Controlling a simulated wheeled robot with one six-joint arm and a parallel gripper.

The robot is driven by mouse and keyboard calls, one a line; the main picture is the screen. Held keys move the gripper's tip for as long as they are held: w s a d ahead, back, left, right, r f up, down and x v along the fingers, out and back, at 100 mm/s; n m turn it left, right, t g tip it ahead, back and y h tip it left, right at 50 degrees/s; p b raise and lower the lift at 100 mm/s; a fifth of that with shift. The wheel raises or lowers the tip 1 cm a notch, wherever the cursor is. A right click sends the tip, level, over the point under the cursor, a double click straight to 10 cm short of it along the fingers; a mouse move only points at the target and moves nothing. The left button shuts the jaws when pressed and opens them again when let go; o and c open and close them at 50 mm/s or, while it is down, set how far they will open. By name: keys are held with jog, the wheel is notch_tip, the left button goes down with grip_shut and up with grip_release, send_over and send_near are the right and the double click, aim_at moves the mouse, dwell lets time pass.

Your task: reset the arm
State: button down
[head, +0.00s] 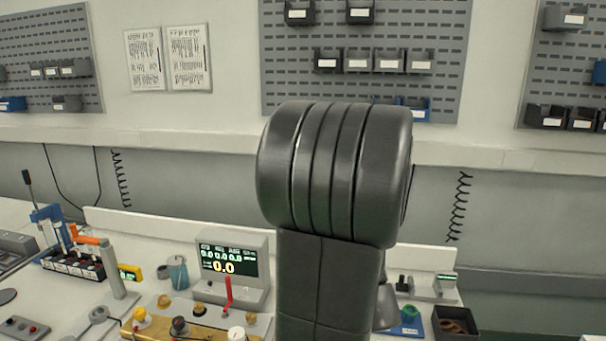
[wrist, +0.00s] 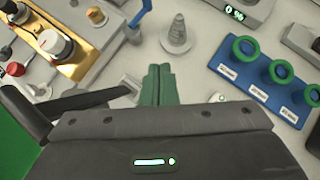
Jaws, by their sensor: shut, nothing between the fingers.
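My gripper (wrist: 157,84) shows in the wrist view, with its green fingers shut together and nothing between them. It points over the white worktop, a little below a grey ribbed cone (wrist: 178,35) in the picture and apart from it. In the head view my own dark arm link fills the middle and hides part of the bench. My gripper does not show in the head view.
A gold panel with knobs (wrist: 82,60) lies left of the fingers, and a blue holder with green rings (wrist: 262,82) lies right. A display unit (head: 233,268) and a dark open bin (head: 455,322) flank my arm. Pegboards (head: 440,40) hang behind.

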jog(key=p+v, duration=0.1)
jog(key=v, duration=0.9)
jog(key=shift+w+n, duration=0.15)
jog(key=shift+n, duration=0.15)
